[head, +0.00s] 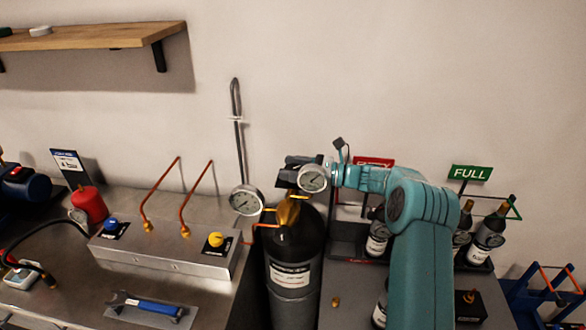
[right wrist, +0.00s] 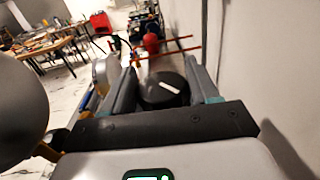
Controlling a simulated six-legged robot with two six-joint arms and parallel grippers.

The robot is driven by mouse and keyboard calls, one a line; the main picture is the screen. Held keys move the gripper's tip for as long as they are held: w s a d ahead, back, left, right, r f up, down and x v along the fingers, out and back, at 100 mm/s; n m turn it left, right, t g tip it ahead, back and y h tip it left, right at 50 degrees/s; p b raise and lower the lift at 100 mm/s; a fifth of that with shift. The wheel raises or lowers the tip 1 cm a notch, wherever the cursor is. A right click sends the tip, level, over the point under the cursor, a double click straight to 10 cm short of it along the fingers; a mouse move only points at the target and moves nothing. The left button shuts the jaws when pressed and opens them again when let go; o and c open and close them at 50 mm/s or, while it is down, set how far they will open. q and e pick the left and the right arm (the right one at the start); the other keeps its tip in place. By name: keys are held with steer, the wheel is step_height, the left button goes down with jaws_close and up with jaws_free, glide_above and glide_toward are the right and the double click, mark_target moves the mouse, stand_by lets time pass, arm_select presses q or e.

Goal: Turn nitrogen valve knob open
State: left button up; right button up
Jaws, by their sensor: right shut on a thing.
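A dark gas cylinder (head: 296,246) with a white label stands upright in the middle of the head view; I cannot read the label. A brass valve (head: 290,214) sits on its top, with two round dial gauges, one left (head: 246,201) and one right (head: 313,179). My right gripper (head: 290,170) is above the valve. In the right wrist view its two grey fingers (right wrist: 162,86) stand on either side of a round black knob (right wrist: 160,95) with a white mark, and it is shut on that knob. The gripper mostly hides the knob in the head view. My left gripper is out of view.
A metal manifold box (head: 150,257) with a blue knob (head: 110,224) and a yellow knob (head: 215,240) is at left. A wrench (head: 150,305) lies in front. Bottles (head: 487,232) stand in a rack at right, by a green FULL sign (head: 471,173). The wall is close behind.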

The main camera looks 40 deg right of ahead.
steer(key=shift+d+r+n+g+y+p, duration=0.1)
steer(key=shift+n+g+y+p, duration=0.25)
steer(key=shift+n+g+y, duration=1.5)
steer(key=shift+g+y, duration=0.35)
steer(key=shift+y, duration=0.1)
steer(key=o, duration=0.9)
steer(key=shift+o, duration=0.2)
steer(key=shift+w+m+t+h, duration=0.1)
steer(key=shift+m+t+h, duration=0.2)
steer(key=shift+t, duration=0.2)
steer(key=shift+m+t+h, duration=0.25)
steer(key=shift+t+h, duration=0.05)
steer(key=shift+h, duration=0.1)
